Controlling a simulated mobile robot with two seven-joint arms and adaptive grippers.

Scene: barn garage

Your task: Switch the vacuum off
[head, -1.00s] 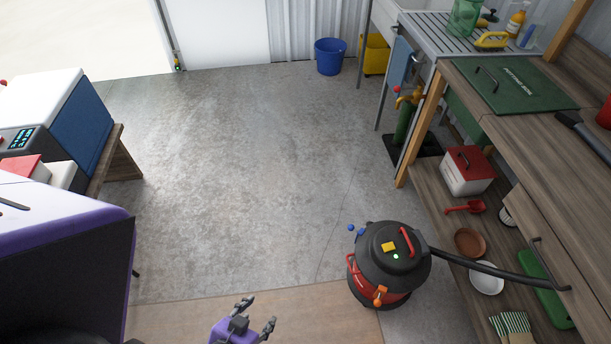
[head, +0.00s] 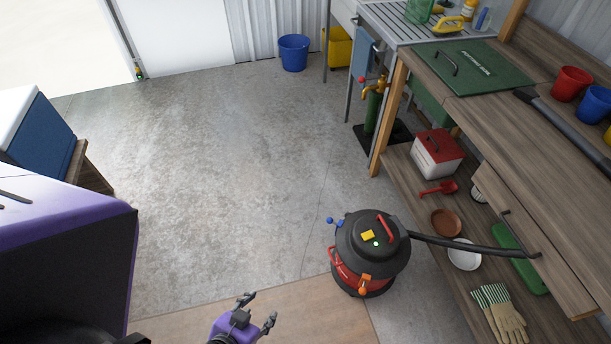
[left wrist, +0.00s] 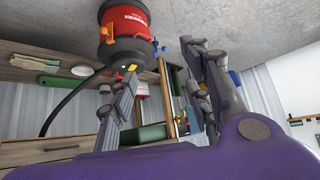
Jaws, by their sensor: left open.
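The vacuum (head: 368,252) is a black and red canister standing on the floor at lower right in the head view. Its black lid carries a red handle, a yellow square (head: 367,236) and a small lit green light (head: 376,244). A black hose (head: 470,245) runs from it to the right. In the left wrist view the vacuum (left wrist: 125,25) shows upside down at the top. My left gripper (head: 258,310) is open and empty, to the left of the vacuum and apart from it. It also shows in the left wrist view (left wrist: 160,70). My right gripper is not in view.
A wooden workbench (head: 540,140) with a lower shelf stands along the right. The shelf holds a red-and-white box (head: 437,155), a brown dish (head: 446,222) and gloves (head: 502,312). A blue bucket (head: 293,52) stands at the back. The middle floor is clear.

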